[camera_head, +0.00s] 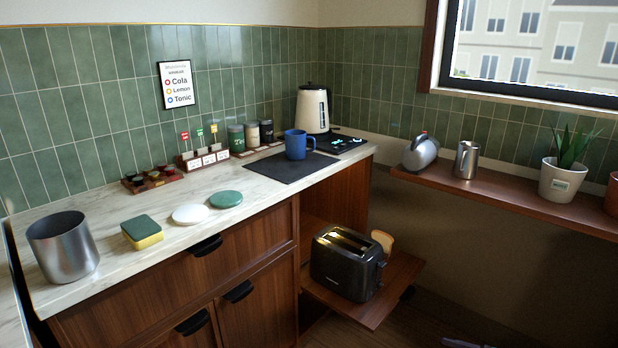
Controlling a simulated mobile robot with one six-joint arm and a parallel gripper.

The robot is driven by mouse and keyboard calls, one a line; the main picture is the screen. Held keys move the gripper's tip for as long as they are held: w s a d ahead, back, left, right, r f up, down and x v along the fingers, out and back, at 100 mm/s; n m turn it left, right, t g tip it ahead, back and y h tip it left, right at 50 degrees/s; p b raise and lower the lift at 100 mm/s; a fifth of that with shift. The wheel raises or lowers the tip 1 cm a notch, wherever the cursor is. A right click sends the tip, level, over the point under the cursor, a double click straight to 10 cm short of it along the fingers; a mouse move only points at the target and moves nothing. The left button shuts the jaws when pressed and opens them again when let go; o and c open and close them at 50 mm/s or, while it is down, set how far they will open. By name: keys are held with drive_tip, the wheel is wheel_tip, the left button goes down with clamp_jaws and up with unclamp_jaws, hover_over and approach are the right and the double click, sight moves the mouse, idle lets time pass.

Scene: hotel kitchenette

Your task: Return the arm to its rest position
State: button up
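My gripper is not in view, and no part of my arm can be made out for sure. A small pale sliver shows at the bottom edge, right of centre; I cannot tell what it is. The marble counter (120,284) runs along the green tiled wall. A blue mug (296,145) stands upright on a dark mat (272,169) on the counter. A black toaster (345,263) stands on a low pull-out wooden shelf (383,296), with a slice of bread (383,241) beside it.
A metal bin (62,248), a sponge (142,232), a white disc (190,214) and a green disc (225,199) are on the counter. A kettle (313,108) and several jars stand at the back. A wall shelf (480,188) holds a potted plant (564,180) and metal jugs.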

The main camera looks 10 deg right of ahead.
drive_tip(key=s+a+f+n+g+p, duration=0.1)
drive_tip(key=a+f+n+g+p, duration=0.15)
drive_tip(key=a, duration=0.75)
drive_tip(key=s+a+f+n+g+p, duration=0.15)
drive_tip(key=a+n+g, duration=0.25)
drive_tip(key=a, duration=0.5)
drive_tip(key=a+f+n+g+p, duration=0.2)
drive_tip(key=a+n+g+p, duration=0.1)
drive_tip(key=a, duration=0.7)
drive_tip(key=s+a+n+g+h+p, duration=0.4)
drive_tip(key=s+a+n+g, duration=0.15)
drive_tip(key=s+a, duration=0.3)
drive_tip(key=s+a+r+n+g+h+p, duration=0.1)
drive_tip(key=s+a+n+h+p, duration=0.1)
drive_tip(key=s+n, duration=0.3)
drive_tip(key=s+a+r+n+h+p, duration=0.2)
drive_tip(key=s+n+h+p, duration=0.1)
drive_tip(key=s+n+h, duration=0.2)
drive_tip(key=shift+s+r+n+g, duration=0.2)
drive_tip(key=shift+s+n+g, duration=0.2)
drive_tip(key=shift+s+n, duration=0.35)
